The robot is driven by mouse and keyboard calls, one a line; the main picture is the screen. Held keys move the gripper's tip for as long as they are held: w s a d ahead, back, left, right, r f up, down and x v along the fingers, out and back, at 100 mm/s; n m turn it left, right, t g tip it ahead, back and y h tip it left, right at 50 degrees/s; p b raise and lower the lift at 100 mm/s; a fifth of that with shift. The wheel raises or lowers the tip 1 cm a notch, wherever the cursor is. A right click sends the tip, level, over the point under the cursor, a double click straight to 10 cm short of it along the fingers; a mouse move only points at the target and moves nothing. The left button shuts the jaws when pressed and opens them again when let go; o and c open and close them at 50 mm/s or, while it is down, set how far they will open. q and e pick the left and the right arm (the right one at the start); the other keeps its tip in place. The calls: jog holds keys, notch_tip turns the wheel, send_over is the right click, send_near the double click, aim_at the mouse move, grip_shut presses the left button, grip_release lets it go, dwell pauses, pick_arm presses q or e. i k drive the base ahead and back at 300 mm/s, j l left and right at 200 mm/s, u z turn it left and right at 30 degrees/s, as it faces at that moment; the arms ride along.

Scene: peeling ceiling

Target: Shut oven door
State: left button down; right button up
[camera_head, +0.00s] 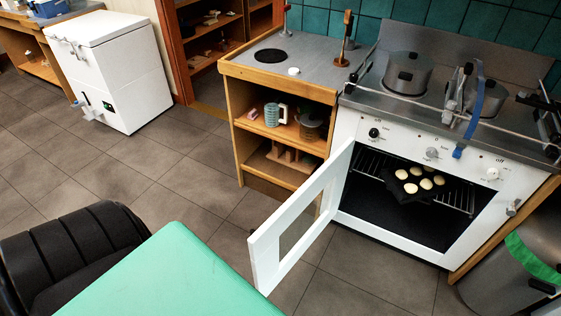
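The white oven (352,217) stands at the right, tilted in the picture. Its white-framed oven door (262,250) is wide open, swung out toward the lower left from the left side of the opening. The door has a window in its middle. Inside the oven, several pale round buns (410,188) lie on a dark tray on a wire rack (462,196). Neither of my grippers shows in this view.
A green-topped table (170,280) and a black chair (75,250) fill the lower left, near the door's free edge. A wooden shelf unit (240,130) stands left of the oven. A grey bin (500,285) is at the lower right. Tiled floor (370,285) before the oven is clear.

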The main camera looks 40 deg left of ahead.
aim_at(264, 242)
jog(key=j+z, duration=0.1)
jog(key=j, duration=0.35)
jog(key=k+j+z, duration=0.1)
jog(key=j, duration=0.35)
jog(key=k+j+z, duration=0.1)
jog(key=j, duration=0.3)
jog(key=k+j+z, duration=0.1)
jog(key=j, duration=0.35)
jog(key=k+j+z, duration=0.15)
jog(key=j, duration=0.3)
jog(key=j+z, duration=0.1)
jog(key=j, duration=0.95)
jog(key=k+l+z, duration=0.2)
jog(key=k, duration=0.3)
